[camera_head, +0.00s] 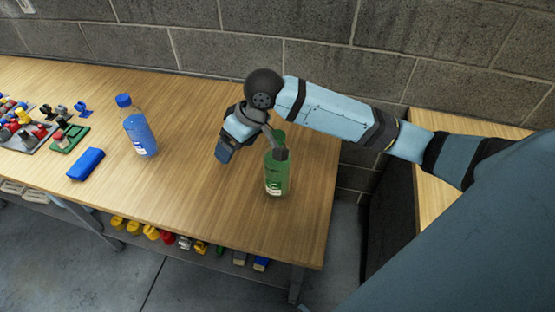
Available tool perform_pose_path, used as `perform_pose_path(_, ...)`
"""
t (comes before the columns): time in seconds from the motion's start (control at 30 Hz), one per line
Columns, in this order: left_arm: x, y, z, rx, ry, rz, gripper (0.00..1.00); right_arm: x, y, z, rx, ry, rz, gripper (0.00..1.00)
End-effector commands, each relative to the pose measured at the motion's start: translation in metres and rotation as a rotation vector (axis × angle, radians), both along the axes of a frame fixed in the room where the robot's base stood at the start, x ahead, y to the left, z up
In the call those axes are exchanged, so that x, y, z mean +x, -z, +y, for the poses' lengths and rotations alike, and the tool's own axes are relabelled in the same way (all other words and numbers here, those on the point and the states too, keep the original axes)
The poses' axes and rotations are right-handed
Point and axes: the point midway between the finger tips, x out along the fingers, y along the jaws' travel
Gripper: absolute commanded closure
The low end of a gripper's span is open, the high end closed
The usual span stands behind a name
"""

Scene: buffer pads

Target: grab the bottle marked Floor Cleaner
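A green bottle (276,179) with a pale label stands upright near the right end of the wooden table. A clear bottle of blue liquid with a blue cap (140,133) stands upright to the left. Both labels are too small to read, so I cannot tell which says Floor Cleaner. My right arm reaches in from the right. Its gripper (276,147) is at the green bottle's upper part, with a grey finger in front of it. The other finger is hidden, so I cannot tell whether it grips the bottle. My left gripper is not in view.
A blue box-like object (86,164) lies left of the blue bottle. A green pad (68,139) and a grey board of small coloured parts lie at the far left. A block wall stands behind; several coloured items sit on a lower shelf.

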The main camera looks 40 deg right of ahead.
Motion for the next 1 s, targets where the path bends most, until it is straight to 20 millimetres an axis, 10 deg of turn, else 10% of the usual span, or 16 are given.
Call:
perform_pose_path(0.47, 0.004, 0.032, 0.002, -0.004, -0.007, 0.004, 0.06, -0.016, -0.092, -0.097, -0.341, 0.101, 0.244, 0.18)
perform_pose_path(1.0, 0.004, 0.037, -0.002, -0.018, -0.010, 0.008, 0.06, -0.017, -0.014, -0.100, -0.351, 0.106, 0.253, 0.18)
